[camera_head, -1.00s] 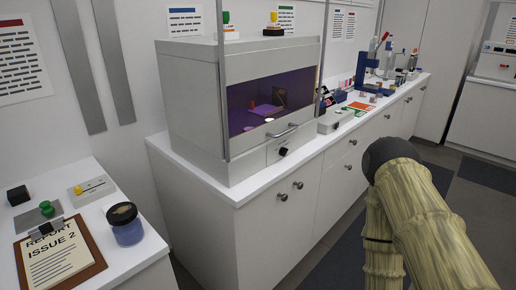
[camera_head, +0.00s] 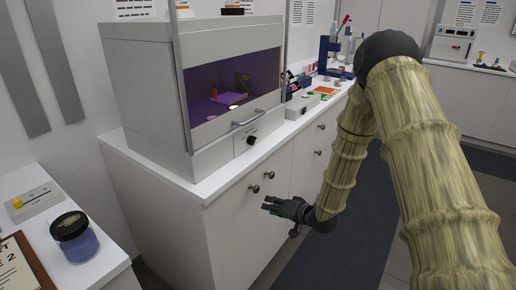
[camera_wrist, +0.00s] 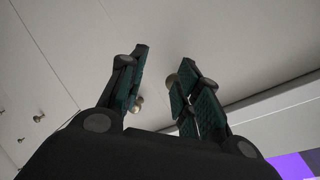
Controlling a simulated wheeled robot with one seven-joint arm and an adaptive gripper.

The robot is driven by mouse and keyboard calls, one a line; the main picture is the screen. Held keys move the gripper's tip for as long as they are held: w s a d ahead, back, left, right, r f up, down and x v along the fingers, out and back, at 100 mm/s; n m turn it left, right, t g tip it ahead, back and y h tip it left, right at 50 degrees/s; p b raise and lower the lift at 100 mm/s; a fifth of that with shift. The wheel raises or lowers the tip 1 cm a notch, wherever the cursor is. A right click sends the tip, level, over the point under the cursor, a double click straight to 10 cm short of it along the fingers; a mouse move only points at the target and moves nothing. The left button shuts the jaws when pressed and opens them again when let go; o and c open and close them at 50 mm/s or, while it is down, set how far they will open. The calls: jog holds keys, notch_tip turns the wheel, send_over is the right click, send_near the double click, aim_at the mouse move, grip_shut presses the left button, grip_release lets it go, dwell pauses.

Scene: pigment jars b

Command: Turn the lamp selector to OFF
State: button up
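The lamp selector (camera_head: 251,140) is a small black knob on the grey front panel below the window of the lit cabinet (camera_head: 140,90), in the head view. Its pointer direction and lettering are too small to read. My gripper (camera_head: 272,204) is below the knob, in front of the white cupboard doors and apart from them. In the wrist view my gripper (camera_wrist: 160,85) shows two dark green fingers spread apart with nothing between them. The selector does not show clearly in the wrist view.
The cabinet has a bar handle (camera_head: 250,118) across its front, just above the selector. Round door knobs (camera_head: 254,188) stick out near my gripper. A lidded jar (camera_head: 74,238) stands on the left counter. The floor to the right is clear.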

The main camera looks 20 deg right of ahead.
aim_at(256, 140)
jog(key=w+d+r+t+y+b, duration=0.1)
jog(key=w+d+r+y, duration=0.2)
jog(key=r, duration=0.6)
jog(key=w+d+r+t+y+b, duration=0.1)
jog(key=w+d+r+y, duration=0.15)
jog(key=w+r, duration=0.45)
jog(key=shift+n+h, duration=0.3)
jog(key=shift+h, duration=0.05)
jog(key=w+a, duration=0.2)
jog(key=w+a+r, duration=0.1)
jog(key=w+a, duration=0.1)
jog(key=w+a+r+p, duration=0.1)
jog(key=w+a, duration=0.1)
jog(key=shift+w+r, duration=0.15)
grip_shut()
